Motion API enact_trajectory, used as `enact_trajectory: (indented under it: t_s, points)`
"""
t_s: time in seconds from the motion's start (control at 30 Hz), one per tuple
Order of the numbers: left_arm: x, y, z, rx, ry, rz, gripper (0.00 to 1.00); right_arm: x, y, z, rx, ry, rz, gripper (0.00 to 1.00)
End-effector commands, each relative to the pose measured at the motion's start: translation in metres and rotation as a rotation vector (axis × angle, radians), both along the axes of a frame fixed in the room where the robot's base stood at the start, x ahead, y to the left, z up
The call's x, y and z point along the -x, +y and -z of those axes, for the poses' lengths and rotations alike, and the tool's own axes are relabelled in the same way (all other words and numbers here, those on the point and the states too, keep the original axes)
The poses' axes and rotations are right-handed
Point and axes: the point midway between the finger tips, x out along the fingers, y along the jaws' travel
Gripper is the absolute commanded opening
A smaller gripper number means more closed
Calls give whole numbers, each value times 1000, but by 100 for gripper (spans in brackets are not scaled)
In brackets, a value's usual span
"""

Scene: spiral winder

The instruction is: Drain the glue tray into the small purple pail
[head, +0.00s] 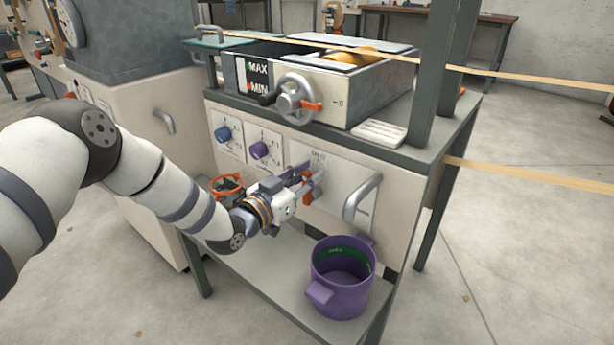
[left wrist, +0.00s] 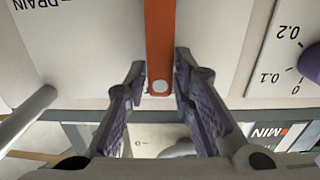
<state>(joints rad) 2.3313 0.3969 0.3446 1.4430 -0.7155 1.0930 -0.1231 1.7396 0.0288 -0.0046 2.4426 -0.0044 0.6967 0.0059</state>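The glue tray (head: 372,88) is a grey box on top of the bench, with a MAX/MIN level window (head: 258,76) on its front. An orange lever (head: 308,190) sits on the front panel below it; in the left wrist view the lever (left wrist: 160,40) is beside the word DRAIN. My left gripper (head: 303,182) is at this lever, its two fingers either side of it, with narrow gaps showing. The small purple pail (head: 335,296) stands upright on the lower shelf, below and right of the gripper, with a green band inside. My right gripper is out of view.
A handwheel (head: 297,98) juts out above the lever. A blue knob (head: 222,134) and a purple knob (head: 260,150) are left of it, a grey bar handle (head: 360,198) right. An orange-rimmed container (head: 227,183) is behind my left wrist. Tan strips cross at right.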

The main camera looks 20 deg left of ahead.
Motion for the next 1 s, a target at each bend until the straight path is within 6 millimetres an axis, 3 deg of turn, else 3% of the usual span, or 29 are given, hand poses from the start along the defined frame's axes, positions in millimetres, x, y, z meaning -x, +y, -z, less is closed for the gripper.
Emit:
enact_trajectory:
  t_s: [0.07, 0.53, 1.0]
  points:
    - [0, 0, 0, 0, 0, 0, 0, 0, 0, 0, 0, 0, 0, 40]
    - [2, -3, 0, -53, -18, 1, 0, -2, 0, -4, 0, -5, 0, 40]
    - [10, -27, 5, -415, -150, 4, 0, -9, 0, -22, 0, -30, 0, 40]
